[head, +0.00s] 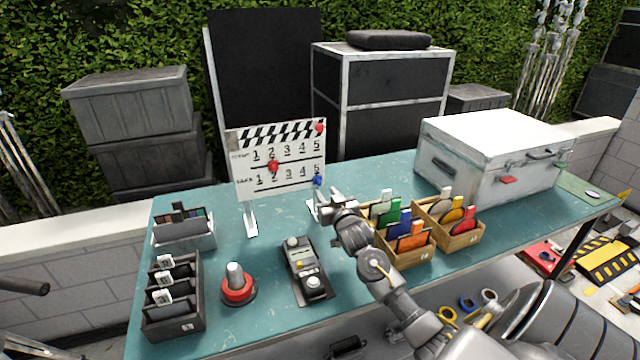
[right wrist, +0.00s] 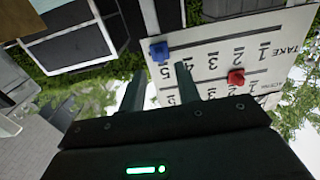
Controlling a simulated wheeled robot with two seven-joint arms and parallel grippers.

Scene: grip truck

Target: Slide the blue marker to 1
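A white clapper board (head: 290,190) stands upright at the back of the teal table, with two rows numbered 1 to 5. The blue marker (head: 318,181) is at the 5 end of the lower TAKE row. It also shows in the right wrist view (right wrist: 158,52), at the board's edge by the 5. A red marker (head: 273,166) is near the 2, between the rows. My right gripper (head: 330,200) is just below and in front of the blue marker. In the right wrist view its two fingers (right wrist: 160,75) are apart, with the blue marker beyond the gap between their tips. My left gripper is not in view.
Wooden boxes of coloured cards (head: 410,258) stand right of my right gripper. A silver case (head: 500,165) is behind them. A grey control box (head: 305,270), a red-based button (head: 238,290) and a dark card holder (head: 172,310) stand in front of the board.

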